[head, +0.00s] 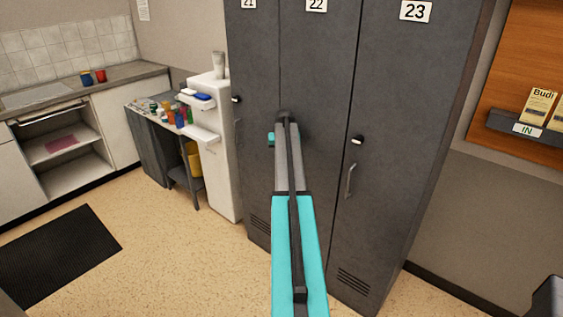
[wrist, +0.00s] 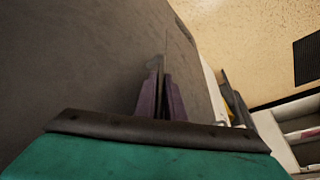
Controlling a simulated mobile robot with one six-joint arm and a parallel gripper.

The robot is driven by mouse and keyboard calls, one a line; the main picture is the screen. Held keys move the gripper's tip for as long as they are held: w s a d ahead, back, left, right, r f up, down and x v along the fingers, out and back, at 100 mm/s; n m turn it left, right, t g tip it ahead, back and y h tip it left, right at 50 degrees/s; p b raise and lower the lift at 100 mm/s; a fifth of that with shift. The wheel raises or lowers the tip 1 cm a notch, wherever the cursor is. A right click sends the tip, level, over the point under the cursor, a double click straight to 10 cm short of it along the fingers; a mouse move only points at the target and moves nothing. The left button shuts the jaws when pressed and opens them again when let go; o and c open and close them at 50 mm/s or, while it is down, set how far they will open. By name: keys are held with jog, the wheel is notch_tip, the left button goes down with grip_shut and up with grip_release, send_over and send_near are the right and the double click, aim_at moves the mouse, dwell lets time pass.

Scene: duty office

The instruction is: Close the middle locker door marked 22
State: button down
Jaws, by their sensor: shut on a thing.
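The middle locker door marked 22 (head: 325,75) is dark grey and stands between door 21 (head: 252,60) and door 23 (head: 405,130). In the head view it looks about in line with its neighbours; I see no clear gap. My arm reaches up in front of it and hides its handle and lower left part. My gripper (wrist: 160,85) is close against the grey door face in the wrist view. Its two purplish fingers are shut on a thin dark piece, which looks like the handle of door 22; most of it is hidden.
A white water dispenser (head: 211,150) stands just left of the lockers, beside a small table (head: 145,113) with cups and bottles. A dark mat (head: 60,255) lies on the floor at left. An orange notice board (head: 520,70) hangs at right. The floor left of my arm is clear.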

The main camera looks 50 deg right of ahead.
jog(key=shift+w+d+r, duration=0.15)
jog(key=shift+d, duration=0.2)
jog(key=shift+d, duration=0.1)
jog(key=c, duration=1.8)
grip_release()
jog(key=shift+c, duration=0.2)
jog(key=shift+s, duration=0.25)
jog(key=b+v, duration=0.2)
jog(key=v, duration=1.1)
jog(key=shift+a+r+b, duration=0.2)
jog(key=shift+b, duration=0.1)
